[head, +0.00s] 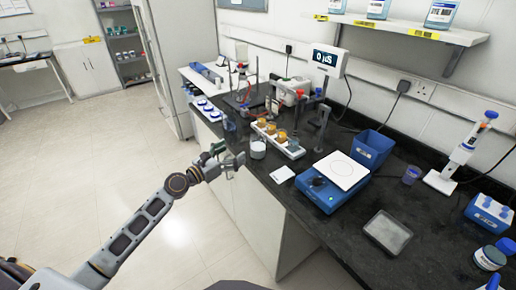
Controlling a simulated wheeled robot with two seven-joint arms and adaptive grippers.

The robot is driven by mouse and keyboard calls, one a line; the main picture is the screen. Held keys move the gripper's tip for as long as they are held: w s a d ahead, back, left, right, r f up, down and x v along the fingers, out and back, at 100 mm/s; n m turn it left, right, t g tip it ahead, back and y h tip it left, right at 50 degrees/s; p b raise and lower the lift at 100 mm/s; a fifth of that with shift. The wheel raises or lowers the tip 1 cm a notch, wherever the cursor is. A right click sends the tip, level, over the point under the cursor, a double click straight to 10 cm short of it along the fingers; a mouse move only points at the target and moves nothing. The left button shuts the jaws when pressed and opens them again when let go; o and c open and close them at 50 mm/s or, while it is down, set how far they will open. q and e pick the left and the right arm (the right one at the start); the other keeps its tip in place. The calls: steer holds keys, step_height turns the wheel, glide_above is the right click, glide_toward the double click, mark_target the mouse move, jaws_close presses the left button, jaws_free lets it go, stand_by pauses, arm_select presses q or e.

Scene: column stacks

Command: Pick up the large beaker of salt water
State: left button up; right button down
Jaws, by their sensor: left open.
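A clear beaker with whitish contents (258,149) stands upright on the black bench top near its left edge; it looks like the large beaker, but I cannot read a label. My left gripper (237,161) is open and empty at the bench edge, just left of the beaker. Its fingers point toward the beaker and do not appear to be around it. My right gripper is out of view.
A white rack with amber-filled beakers (291,151) stands close right of the beaker. A blue balance (322,190), a blue bin (372,149) and a grey tray (388,231) lie further right. Stands and instruments crowd the bench behind. Open floor (110,150) lies left.

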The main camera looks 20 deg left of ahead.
mark_target(251, 140)
arm_select(q)
steer(key=x, duration=0.4)
steer(key=shift+w+d+p, duration=0.15)
steer(key=shift+w+p, duration=0.2)
steer(key=shift+w+d, duration=0.3)
steer(key=shift+w, duration=0.25)
steer(key=shift+x, duration=0.9)
steer(key=shift+w+d, duration=0.15)
steer(key=shift+w, duration=0.15)
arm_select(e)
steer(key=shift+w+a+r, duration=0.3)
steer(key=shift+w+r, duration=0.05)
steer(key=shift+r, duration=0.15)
